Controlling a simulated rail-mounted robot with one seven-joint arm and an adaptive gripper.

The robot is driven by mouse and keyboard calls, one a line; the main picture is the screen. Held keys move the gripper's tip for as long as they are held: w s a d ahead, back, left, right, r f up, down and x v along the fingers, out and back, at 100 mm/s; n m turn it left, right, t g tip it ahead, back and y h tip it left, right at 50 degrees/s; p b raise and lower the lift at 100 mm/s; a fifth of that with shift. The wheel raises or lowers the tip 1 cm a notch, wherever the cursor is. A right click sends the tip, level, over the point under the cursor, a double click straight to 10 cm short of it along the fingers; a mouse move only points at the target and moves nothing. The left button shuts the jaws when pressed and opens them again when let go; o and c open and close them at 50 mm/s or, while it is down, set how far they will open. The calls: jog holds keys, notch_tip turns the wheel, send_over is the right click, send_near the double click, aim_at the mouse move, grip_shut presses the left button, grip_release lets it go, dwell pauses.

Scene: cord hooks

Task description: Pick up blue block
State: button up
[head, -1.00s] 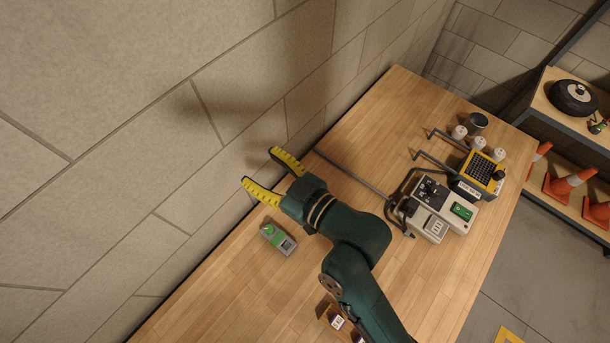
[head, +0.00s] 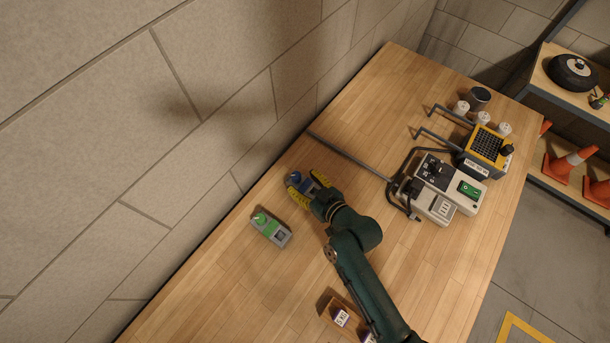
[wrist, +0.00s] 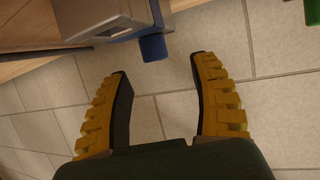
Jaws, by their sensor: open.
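The blue block (head: 296,177) lies on the wooden table close to the wall; it has blue and grey parts. In the wrist view, the blue block (wrist: 100,22) is at the top, with a blue knob sticking out towards the gap between the fingers. My gripper (head: 308,184) is open with its yellow fingers at the block, one on either side of it in the head view. In the wrist view, my gripper (wrist: 162,68) has a clear gap between its fingers, and the block is beyond the tips. The fingers hide part of the block in the head view.
A similar green block (head: 270,229) lies just left of my gripper. A thin dark rod (head: 345,154) lies behind to the right. A grey-white control box (head: 440,190) with cables stands right. Small purple-white boxes (head: 341,317) are near the front. The wall (head: 235,130) borders the table.

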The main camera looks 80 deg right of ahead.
aim_at(297, 176)
jog(key=x, duration=0.5)
jog(key=shift+s+d+f, duration=0.1)
jog(key=shift+s+f, duration=0.05)
jog(key=shift+f, duration=0.15)
jog(key=shift+s, duration=0.1)
grip_shut()
jog(key=shift+r, duration=0.2)
